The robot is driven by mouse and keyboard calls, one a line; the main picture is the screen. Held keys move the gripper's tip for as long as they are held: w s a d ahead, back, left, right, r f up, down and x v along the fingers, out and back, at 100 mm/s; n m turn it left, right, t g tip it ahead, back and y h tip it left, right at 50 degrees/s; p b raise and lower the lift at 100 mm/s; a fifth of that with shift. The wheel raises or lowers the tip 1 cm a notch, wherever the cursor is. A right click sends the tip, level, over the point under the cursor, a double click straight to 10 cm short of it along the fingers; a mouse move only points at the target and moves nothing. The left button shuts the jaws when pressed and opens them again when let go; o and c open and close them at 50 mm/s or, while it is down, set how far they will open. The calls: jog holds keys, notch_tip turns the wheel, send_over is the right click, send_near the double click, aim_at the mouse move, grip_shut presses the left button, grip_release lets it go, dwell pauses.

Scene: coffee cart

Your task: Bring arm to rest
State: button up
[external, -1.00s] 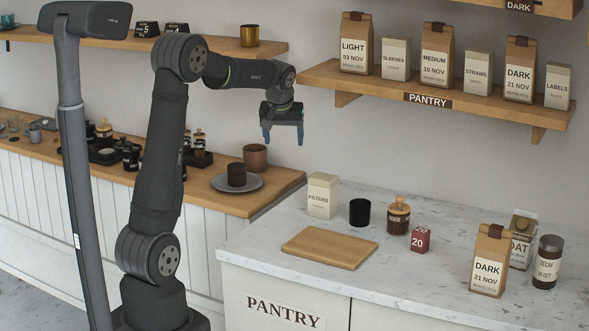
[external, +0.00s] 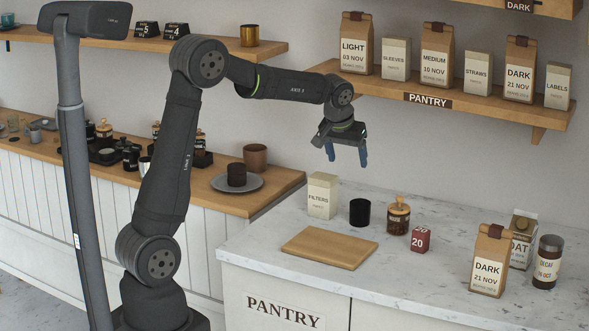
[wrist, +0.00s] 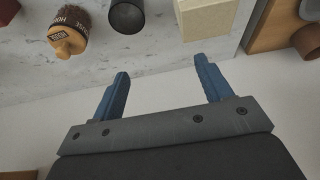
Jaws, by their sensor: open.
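My gripper (external: 347,156) has blue fingers and hangs in the air above the back of the marble pantry counter (external: 400,282), in front of the wall. Its jaws are open with nothing between them. In the wrist view, my gripper (wrist: 160,82) also shows its two fingers spread apart and empty. The arm is raised and reaches to the right, with the fingers pointing down.
A filters box (external: 322,195), a black cup (external: 360,212), a wooden-lidded jar (external: 398,216) and a red date block (external: 421,239) stand on the counter. A wooden board (external: 330,247) lies in front. The pantry shelf (external: 470,103) is right of my gripper.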

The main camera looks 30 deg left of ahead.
jog(key=s+d+f+m+h, duration=0.1)
jog(key=s+d, duration=0.3)
jog(key=d, duration=0.9)
jog(key=shift+s+d+f+m, duration=0.15)
jog(key=shift+s+d+m, duration=0.2)
jog(key=shift+m, duration=0.55)
